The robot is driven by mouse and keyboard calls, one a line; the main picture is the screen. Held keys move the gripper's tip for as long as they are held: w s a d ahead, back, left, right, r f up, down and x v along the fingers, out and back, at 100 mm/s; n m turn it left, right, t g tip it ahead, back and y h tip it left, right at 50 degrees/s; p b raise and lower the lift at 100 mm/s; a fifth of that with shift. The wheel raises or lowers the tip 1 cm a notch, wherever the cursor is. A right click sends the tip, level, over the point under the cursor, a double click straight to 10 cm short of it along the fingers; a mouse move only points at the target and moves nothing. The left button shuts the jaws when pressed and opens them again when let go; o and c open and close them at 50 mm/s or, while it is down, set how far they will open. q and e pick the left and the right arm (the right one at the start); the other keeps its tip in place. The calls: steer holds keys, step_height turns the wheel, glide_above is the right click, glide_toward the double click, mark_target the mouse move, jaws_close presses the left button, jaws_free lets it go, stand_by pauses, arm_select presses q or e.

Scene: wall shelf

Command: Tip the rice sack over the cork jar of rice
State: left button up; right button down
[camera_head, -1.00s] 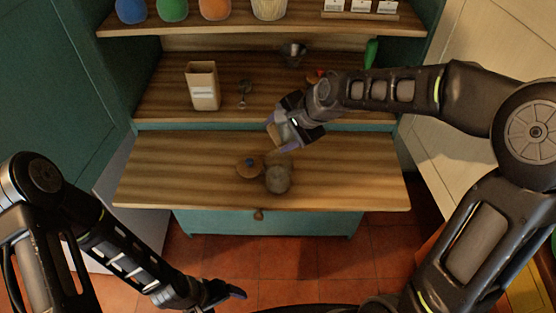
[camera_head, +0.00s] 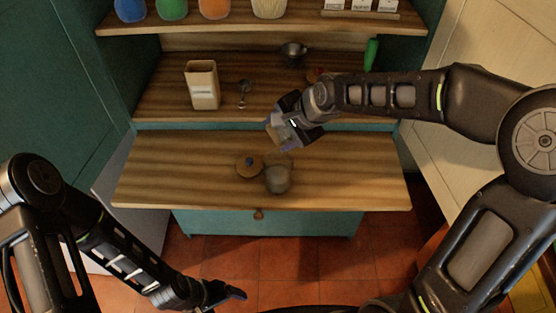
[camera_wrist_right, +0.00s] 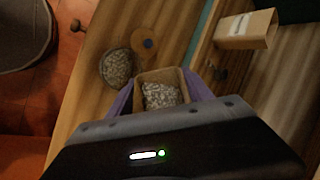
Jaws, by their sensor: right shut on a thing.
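My right gripper (camera_head: 280,136) is shut on the rice sack (camera_head: 284,131), a small tan open-topped bag. In the right wrist view, the sack (camera_wrist_right: 172,76) sits between the purple fingers with pale grains visible inside. The cork jar (camera_head: 277,181), a round clear jar, stands open on the lower wooden board, below the sack in the head view. In the right wrist view the jar (camera_wrist_right: 117,67) holds grains and lies just left of the sack. The cork lid (camera_head: 249,168) with a blue knob lies beside the jar. My left gripper (camera_head: 228,294) is low over the floor; its opening is unclear.
A taller labelled paper bag (camera_head: 203,86), a spoon (camera_head: 244,92) and a metal cup (camera_head: 293,53) stand on the shelf behind. A green object (camera_head: 371,54) is at its right. Coloured jars line the top shelf. The board's left and right parts are clear.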

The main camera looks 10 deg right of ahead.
stand_by(0.3)
steer(key=shift+b, duration=0.5)
steer(key=shift+s+a+f+n+t+h+b, duration=0.15)
steer(key=shift+f+t+h+b, duration=0.15)
steer(key=shift+b, duration=1.2)
steer(key=shift+a+f+n+t+h+b, duration=0.15)
steer(key=shift+f+t+h+b, duration=0.15)
steer(key=shift+b, duration=1.15)
steer(key=shift+b, duration=0.6)
steer(key=shift+r+h+b, duration=0.1)
steer(key=shift+h+b, duration=0.2)
steer(key=shift+b, duration=0.95)
steer(key=r+p, duration=0.1)
steer(key=p, duration=0.4)
steer(key=r+g+y+p, duration=0.1)
steer(key=p, duration=0.4)
steer(key=shift+d+r, duration=0.1)
steer(key=shift+d, duration=0.25)
steer(key=shift+w+m+y+p, duration=0.2)
steer(key=shift+m+y+p, duration=0.15)
steer(key=shift+p, duration=0.5)
steer(key=shift+f+b, duration=0.5)
steer(key=shift+f, duration=0.1)
